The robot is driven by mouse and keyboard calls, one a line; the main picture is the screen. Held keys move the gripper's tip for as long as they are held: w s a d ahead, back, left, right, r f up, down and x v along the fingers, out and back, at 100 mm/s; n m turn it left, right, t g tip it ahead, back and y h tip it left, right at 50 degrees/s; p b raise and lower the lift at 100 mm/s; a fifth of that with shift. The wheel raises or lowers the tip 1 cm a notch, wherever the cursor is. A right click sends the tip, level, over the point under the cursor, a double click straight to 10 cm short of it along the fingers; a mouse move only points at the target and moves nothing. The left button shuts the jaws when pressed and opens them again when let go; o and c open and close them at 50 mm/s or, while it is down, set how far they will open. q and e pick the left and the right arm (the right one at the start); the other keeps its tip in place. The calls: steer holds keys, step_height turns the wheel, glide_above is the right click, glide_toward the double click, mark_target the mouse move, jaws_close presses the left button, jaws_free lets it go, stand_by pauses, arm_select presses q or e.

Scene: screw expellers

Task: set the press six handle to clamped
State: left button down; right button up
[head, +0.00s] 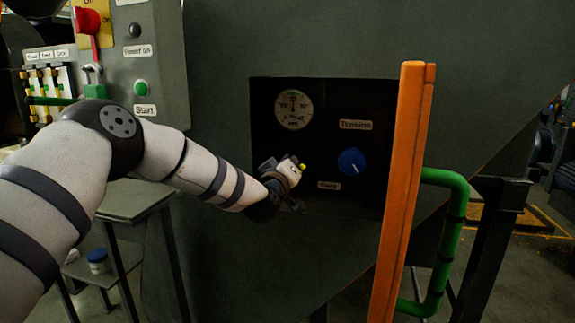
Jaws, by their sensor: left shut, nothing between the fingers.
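My left arm reaches in from the left, and my left gripper (284,176) is shut and empty in front of the dark recessed panel (340,98). It is beside and left of the blue knob (352,161), apart from it in the picture. A small label (328,185) sits below and left of the knob; its text is too small to read surely. I cannot tell for sure which part is the press six handle; the gripper and wrist hide part of the panel's left side. My right gripper is not in view.
A round gauge (294,109) and a "Tension" label (356,125) are on the panel. An orange upright bar (407,190) and green pipe (453,215) stand at the right. A control box (155,75) with a red switch (88,20) is at upper left.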

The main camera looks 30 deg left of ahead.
arm_select(q)
steer(key=shift+w+d+m, duration=0.15)
steer(key=shift+d+m, duration=0.3)
steer(key=shift+m, duration=0.65)
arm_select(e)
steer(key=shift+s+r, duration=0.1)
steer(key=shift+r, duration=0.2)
arm_select(q)
steer(key=shift+w+d+f+m+p, duration=0.1)
steer(key=shift+d+f+m+p, duration=0.2)
steer(key=shift+m, duration=0.55)
steer(key=shift+w+d+f+m+p, duration=0.1)
steer(key=shift+d+m+p, duration=0.25)
steer(key=shift+m, duration=0.5)
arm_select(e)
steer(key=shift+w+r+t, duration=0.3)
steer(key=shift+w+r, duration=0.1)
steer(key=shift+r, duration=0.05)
arm_select(q)
steer(key=shift+d+f+m, duration=0.2)
steer(key=shift+m, duration=0.5)
steer(key=shift+d+f+m, duration=0.2)
steer(key=shift+m, duration=0.5)
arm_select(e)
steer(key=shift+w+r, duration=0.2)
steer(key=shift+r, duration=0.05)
arm_select(q)
steer(key=v, duration=1.2)
